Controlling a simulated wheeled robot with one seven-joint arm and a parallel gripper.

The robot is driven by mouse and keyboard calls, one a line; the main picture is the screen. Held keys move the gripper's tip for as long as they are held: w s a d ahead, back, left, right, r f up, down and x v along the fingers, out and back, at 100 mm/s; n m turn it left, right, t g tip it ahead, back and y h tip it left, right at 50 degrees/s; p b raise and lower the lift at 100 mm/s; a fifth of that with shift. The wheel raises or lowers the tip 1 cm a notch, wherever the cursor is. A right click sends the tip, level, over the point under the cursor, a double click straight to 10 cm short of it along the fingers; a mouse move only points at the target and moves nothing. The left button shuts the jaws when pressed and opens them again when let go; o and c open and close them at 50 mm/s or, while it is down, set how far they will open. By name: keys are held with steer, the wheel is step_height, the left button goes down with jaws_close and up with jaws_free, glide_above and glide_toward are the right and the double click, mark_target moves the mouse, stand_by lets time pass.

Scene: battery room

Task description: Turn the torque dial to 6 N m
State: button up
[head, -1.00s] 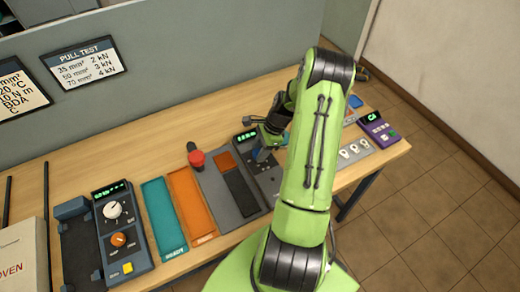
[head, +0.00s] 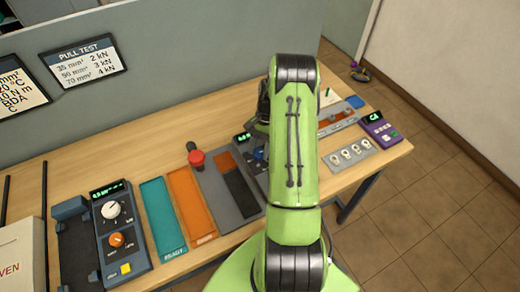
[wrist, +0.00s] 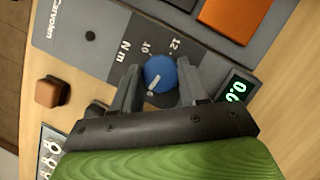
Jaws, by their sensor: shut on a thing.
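The torque dial (wrist: 158,72) is a round blue knob with a white pointer line, on a dark grey panel (wrist: 68,22) marked "N m". In the wrist view its pointer slants toward the lower left of the picture. The marks 10 and 12 show beside the dial; a mark by the pointer is too small to read surely. My gripper (wrist: 160,78) is shut on the dial, one finger on each side. In the head view my arm hides most of the dial and gripper.
An orange pad (wrist: 235,15) and a brown block (wrist: 50,91) lie near the panel.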

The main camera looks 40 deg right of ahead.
steer(key=shift+w+n+h, duration=0.1)
steer(key=shift+n+h, duration=0.2)
steer(key=shift+n, duration=0.5)
steer(key=shift+g, duration=0.3)
steer(key=o, duration=1.1)
steer(key=shift+c, duration=0.2)
steer(key=p+v, duration=0.1)
steer(key=v, duration=1.4)
steer(key=shift+d+r, duration=0.15)
steer(key=shift+r, duration=0.2)
steer(key=shift+w, duration=0.1)
